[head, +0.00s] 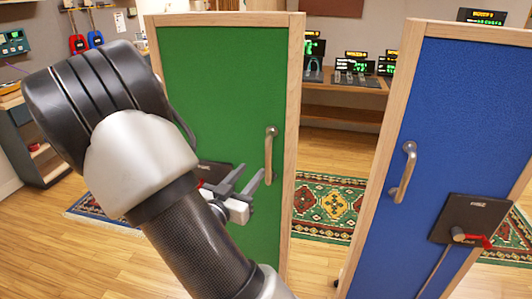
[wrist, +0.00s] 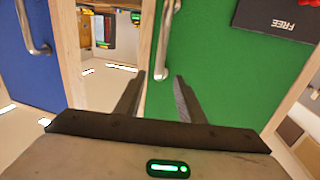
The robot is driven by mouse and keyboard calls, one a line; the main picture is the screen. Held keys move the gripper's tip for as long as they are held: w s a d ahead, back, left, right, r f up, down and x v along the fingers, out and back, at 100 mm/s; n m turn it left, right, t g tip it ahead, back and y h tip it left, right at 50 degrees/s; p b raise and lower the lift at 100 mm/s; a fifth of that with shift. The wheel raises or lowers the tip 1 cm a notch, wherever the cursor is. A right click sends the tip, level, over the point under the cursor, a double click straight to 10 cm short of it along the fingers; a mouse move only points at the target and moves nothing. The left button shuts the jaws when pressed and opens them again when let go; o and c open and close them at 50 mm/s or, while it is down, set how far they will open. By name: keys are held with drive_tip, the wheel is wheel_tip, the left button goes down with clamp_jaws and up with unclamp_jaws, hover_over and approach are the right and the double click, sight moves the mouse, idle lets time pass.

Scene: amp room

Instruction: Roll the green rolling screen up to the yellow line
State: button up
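The green rolling screen (head: 222,75) stands upright in a pale wood frame, left of centre in the head view. Its metal bar handle (head: 270,155) is vertical, near the right edge of its panel. My gripper (head: 252,169) is open and empty, in front of the panel just left of the handle. In the wrist view the green screen (wrist: 235,75) fills the right side. There the handle (wrist: 169,40) ends between the open fingertips (wrist: 160,76); I cannot tell whether they touch it. My arm hides the screen's lower left. No yellow line shows in either view.
A blue screen (head: 445,120) with its own handle (head: 408,172) and a black plate (head: 470,218) with a red lever stands to the right. A gap separates the screens. A patterned rug (head: 325,205) lies behind them, with shelves (head: 345,85) of devices beyond.

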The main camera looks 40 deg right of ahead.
sight(267, 153)
drive_tip(key=x, duration=1.3)
drive_tip(key=shift+w+f, duration=0.1)
clamp_jaws()
